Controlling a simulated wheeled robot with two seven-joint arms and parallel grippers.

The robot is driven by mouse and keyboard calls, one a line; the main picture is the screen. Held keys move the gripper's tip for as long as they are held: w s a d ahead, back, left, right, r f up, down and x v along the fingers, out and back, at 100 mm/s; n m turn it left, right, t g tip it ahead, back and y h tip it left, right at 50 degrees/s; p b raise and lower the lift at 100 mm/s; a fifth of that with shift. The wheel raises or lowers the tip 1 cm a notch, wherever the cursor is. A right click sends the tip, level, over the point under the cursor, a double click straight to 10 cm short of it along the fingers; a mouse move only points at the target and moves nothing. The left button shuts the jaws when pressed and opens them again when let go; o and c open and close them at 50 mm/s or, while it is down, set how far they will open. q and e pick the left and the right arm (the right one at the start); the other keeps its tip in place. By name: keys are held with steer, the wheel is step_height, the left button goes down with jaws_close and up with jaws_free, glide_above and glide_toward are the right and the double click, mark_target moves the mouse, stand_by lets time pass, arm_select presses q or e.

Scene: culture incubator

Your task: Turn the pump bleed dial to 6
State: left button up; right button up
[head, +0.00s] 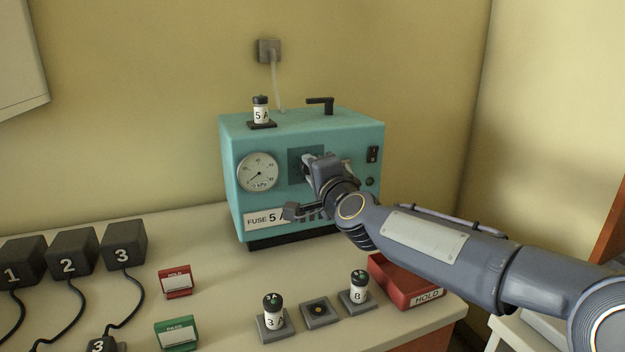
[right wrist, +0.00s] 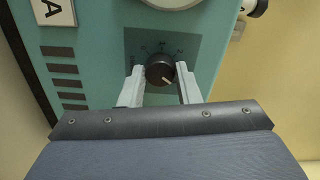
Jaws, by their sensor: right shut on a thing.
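The teal pump box (head: 235,160) stands on the bench against the wall. My right gripper (head: 308,165) reaches the front face in the head view and covers the dial there. In the right wrist view its two pale fingers (right wrist: 160,84) stand on either side of the dial, shut on it. The pointer line points toward the lower right of that picture. My left gripper is not in view.
A round gauge (head: 258,172) is left of the dial; a switch (head: 373,154) is to its right. A 5 A fuse (head: 261,112) and a black handle (head: 321,103) are on top. Fuses (head: 274,312), a red HOLD tray (head: 388,285) and numbered black blocks (head: 73,252) are on the bench.

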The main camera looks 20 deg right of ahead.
steer(key=shift+f+m+b, duration=0.1)
steer(key=shift+m+b, duration=3)
steer(key=shift+m, duration=6.9)
steer(key=o, duration=1)
steer(key=shift+c, duration=0.2)
